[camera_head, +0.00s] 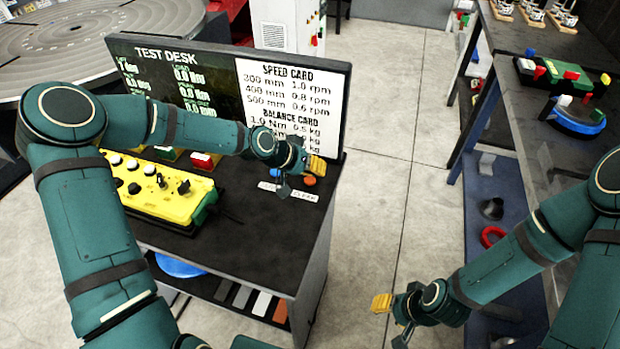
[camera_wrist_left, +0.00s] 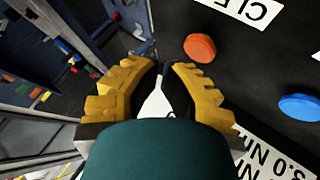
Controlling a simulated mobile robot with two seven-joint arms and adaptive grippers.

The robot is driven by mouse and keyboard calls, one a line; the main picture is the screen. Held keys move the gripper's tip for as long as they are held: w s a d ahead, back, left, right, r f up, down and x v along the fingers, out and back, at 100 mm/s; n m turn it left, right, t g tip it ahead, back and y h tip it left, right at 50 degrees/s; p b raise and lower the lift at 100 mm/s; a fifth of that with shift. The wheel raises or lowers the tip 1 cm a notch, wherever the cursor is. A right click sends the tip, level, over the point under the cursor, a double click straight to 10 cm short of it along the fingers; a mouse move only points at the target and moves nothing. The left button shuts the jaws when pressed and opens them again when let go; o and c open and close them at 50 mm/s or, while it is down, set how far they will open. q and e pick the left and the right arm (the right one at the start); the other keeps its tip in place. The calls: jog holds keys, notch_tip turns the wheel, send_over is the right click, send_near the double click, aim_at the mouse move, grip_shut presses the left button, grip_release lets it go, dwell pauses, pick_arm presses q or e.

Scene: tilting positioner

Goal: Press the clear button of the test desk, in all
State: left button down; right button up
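The test desk (camera_head: 268,222) has a dark top with an orange button (camera_head: 309,180) and a blue button (camera_head: 275,172) near its right end. The label by the orange button reads CLEAR (camera_head: 304,195). In the left wrist view the orange button (camera_wrist_left: 200,48) sits beside a partly cut label (camera_wrist_left: 240,12), and the blue button (camera_wrist_left: 300,107) is to the right. My left gripper (camera_head: 316,165) is over the desk's right end, close to the orange button; its yellow fingertips (camera_wrist_left: 163,66) meet with nothing held. My right gripper (camera_head: 383,304) is above the floor; its finger gap is unclear.
The display board (camera_head: 345,100) stands behind the buttons. A yellow control box (camera_head: 165,195) with knobs is on the desk's left. A dark shelf table (camera_head: 540,120) with several parts stands at the right. Floor (camera_head: 385,130) is open between the desk and shelf.

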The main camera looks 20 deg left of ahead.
aim_at(314, 180)
pick_arm(q)
jog(key=shift+r+p, duration=1.7)
jog(key=shift+r, duration=0.8)
jog(key=shift+f, duration=0.1)
